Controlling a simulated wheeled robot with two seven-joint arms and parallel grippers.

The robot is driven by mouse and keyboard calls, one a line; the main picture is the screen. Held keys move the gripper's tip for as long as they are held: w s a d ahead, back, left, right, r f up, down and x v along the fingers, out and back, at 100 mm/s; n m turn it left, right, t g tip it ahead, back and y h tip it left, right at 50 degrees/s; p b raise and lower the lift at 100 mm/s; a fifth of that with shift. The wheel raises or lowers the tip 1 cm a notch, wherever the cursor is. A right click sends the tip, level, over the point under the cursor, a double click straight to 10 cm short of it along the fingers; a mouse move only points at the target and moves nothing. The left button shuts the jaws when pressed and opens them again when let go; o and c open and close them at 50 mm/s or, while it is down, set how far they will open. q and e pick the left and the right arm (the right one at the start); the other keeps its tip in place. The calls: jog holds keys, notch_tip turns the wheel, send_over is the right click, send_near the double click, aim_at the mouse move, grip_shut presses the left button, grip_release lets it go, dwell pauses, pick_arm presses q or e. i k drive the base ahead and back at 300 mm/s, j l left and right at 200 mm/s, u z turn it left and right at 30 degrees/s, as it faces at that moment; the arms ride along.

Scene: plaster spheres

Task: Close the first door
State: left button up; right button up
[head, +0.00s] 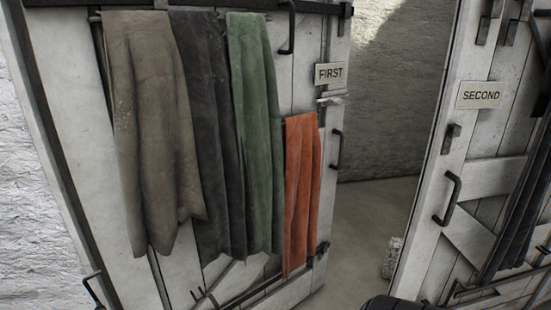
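The first door (305,60) is made of whitewashed planks and fills the left half of the head view. A sign reading FIRST (330,73) is near its right edge. A black pull handle (337,149) is below the sign, and a small pale metal fitting (330,100) sits between them. To the right of the door's edge is a wide gap showing floor and a rough wall, so the door appears to stand open. Its hinges cannot be made out for certain. Neither of my grippers can be seen.
Brown (155,130), dark grey (205,140), green (252,130) and orange (300,190) cloths hang on the first door. The second door (490,178), with its SECOND sign (481,95) and black handle (452,199), is at right. Bare floor (370,235) lies between the doors.

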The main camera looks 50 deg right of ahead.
aim_at(202, 158)
jog(key=z, duration=1.55)
